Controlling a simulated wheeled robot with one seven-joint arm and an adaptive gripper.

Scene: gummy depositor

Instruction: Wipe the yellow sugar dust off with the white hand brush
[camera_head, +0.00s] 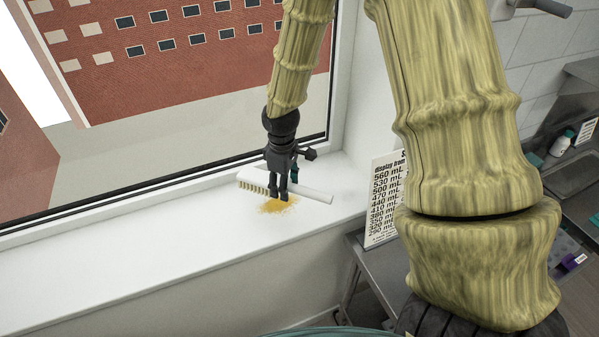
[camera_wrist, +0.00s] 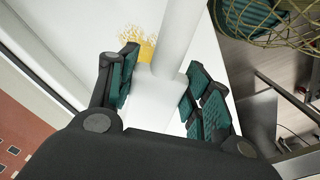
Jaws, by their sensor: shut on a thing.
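The white hand brush (camera_head: 313,193) is held by my gripper (camera_head: 281,190) just over the white window sill. Its bristle end points left and its handle points right in the head view. In the wrist view, the brush (camera_wrist: 150,100) lies between the teal-padded fingers of my gripper (camera_wrist: 158,88), which is shut on it. The yellow sugar dust (camera_head: 277,206) is a small patch on the sill below and in front of the brush. Some of the dust (camera_wrist: 146,47) also shows beyond the brush in the wrist view. Whether the bristles touch the sill is unclear.
The white sill (camera_head: 130,262) is clear to the left of the dust. The window pane stands close behind it. A printed sign with mL values (camera_head: 384,200) stands on a metal table right of the sill.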

